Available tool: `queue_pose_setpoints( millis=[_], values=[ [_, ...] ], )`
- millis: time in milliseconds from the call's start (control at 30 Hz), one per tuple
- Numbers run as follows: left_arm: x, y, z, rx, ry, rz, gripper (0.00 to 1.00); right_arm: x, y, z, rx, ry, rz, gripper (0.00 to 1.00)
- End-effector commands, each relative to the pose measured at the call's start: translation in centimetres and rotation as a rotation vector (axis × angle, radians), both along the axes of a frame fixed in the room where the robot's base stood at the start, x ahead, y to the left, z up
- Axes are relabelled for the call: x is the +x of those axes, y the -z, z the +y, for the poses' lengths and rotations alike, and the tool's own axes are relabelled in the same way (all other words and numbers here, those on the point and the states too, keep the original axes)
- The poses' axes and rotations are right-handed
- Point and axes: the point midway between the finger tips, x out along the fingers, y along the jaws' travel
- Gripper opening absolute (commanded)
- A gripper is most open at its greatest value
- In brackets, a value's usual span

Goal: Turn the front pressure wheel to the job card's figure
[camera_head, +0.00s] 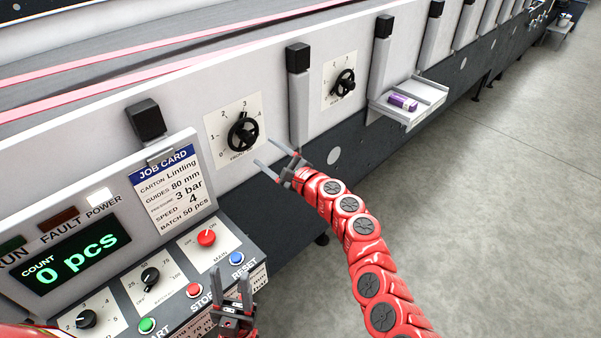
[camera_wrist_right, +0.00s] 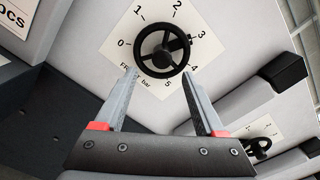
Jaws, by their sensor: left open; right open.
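The front pressure wheel (camera_head: 243,132) is a black spoked handwheel on a white dial plate (camera_head: 216,127) marked 0 to 5 bar. In the right wrist view the wheel (camera_wrist_right: 141,47) lies just beyond the fingertips, with a small dark mark at its rim near the 3. My right gripper (camera_head: 264,151) is open, in front of and to the lower right of the wheel; its fingers (camera_wrist_right: 159,74) appear apart from the rim. The job card (camera_head: 165,187) reads pressure 3 bar. My left gripper (camera_head: 230,271) is open and empty above the control panel.
A second, similar wheel (camera_head: 344,83) sits further right along the machine. A white tray (camera_head: 408,113) with a purple carton (camera_head: 403,102) juts out beyond it. The control panel (camera_head: 115,298) has several knobs and buttons. The floor at right is clear.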

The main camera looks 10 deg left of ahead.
Motion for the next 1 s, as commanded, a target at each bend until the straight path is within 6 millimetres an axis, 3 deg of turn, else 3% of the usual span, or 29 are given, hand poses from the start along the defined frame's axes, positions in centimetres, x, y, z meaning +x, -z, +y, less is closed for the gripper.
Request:
queue_pose_setpoints(
  millis=[100,400,1000],
  values=[
    [0.0,-1.1,0.0,0.000,0.000,0.000,0.50,-0.4,-1.2,-0.8,0.013,0.005,-0.010,0.72],
    [0.0,-3.1,0.0,0.000,0.000,0.000,0.50,-1.9,-0.5,-2.9,0.006,0.010,0.003,0.72],
    [0.0,-1.8,0.0,0.000,0.000,0.000,0.50,-5.7,0.0,-7.6,0.003,0.007,-0.002,0.72]
  ],
)
